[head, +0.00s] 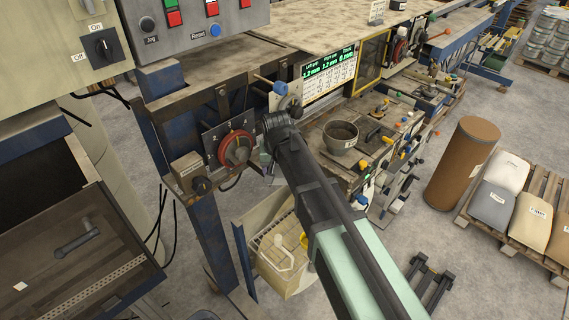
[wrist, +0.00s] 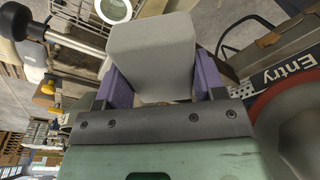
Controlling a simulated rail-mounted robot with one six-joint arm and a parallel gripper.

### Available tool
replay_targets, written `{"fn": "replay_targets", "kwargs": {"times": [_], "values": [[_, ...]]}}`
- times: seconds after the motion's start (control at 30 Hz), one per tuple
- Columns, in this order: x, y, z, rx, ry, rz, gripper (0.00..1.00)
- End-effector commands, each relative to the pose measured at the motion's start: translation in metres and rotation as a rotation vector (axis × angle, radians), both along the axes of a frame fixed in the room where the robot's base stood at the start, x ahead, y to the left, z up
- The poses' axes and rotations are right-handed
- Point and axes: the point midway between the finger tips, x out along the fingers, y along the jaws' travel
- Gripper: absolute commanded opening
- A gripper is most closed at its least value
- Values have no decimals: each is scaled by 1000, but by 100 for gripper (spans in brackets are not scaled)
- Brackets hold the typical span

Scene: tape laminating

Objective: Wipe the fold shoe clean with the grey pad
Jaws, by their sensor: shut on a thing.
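The grey pad (wrist: 152,55) is a plain, smooth block in the wrist view. It sits between the two purple fingers of my gripper (wrist: 155,82), which is shut on it. In the head view my own arm hides most of the gripper, beside the red-rimmed wheel (head: 237,148) on the machine's front. I cannot pick out the fold shoe for certain in either view. I cannot tell whether the pad touches anything beyond the fingers.
A plate marked "Entry" (wrist: 290,67) is close on the right in the wrist view. The head view shows a digital display (head: 328,68), a metal pot (head: 340,137) on the bench, a bin (head: 280,255) below and a brown drum (head: 462,163) at right.

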Motion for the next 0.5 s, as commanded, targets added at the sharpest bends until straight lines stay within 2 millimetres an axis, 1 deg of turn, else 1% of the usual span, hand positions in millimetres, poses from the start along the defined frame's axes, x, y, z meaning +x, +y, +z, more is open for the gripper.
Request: {"fn": "replay_targets", "kwargs": {"times": [0.07,0.3,0.37,0.5], "values": [[-2,2,0,0,0,1,44],[-2,2,2,-1,0,0,44],[-2,2,7,-1,-1,0,44],[-2,2,26,-1,-1,0,44]]}}
